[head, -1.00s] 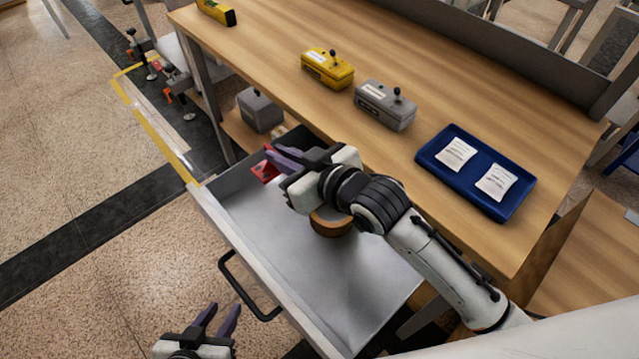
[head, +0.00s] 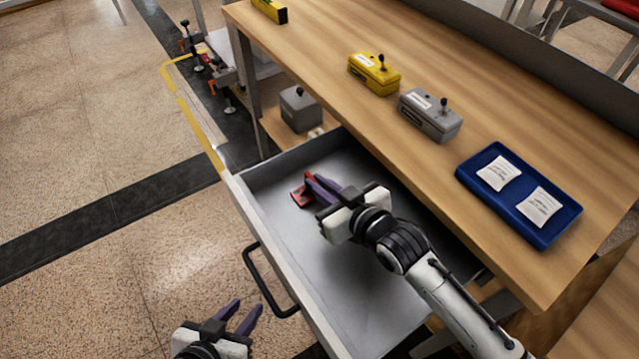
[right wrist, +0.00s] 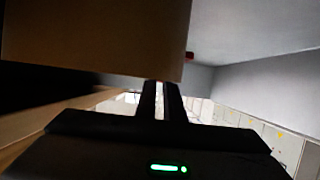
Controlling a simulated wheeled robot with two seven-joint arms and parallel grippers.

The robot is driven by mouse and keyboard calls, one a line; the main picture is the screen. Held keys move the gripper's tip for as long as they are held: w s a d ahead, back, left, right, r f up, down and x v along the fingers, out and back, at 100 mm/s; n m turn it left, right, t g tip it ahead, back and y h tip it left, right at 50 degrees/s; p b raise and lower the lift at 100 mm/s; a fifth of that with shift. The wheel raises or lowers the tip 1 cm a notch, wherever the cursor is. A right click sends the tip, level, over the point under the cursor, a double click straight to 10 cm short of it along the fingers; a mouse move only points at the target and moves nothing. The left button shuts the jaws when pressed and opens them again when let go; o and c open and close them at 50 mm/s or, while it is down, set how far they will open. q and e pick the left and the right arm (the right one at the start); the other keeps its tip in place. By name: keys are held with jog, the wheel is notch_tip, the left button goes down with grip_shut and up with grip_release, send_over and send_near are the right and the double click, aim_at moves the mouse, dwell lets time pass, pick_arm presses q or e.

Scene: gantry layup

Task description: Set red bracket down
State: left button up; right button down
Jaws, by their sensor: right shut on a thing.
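The red bracket (head: 299,197) is at my right gripper's fingertips, inside the open grey drawer (head: 270,215) near its far left end. My right gripper (head: 315,185) is shut on it; the fingers cover part of it. I cannot tell whether the bracket touches the drawer floor. In the right wrist view the dark fingers (right wrist: 161,100) are close together, and only a small red patch of the bracket (right wrist: 190,56) shows. My left gripper (head: 246,311) is open and empty, outside the drawer above the floor.
The wooden table (head: 330,85) overhangs the drawer's back. It carries a yellow control box (head: 374,75), a grey control box (head: 430,117) and a blue tray (head: 515,225) with two labels. The black drawer handle (head: 262,285) is near my left gripper. The drawer floor's front is clear.

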jog(key=c, duration=1.9)
grip_release()
jog(key=shift+o, duration=0.2)
jog(key=shift+s+r, duration=0.15)
jog(key=shift+r, duration=0.05)
jog(key=p+v, duration=0.1)
jog(key=v, duration=1)
jog(key=shift+s+d+r+p, duration=0.15)
jog(key=shift+s+d+p, duration=0.1)
jog(key=shift+p, duration=0.1)
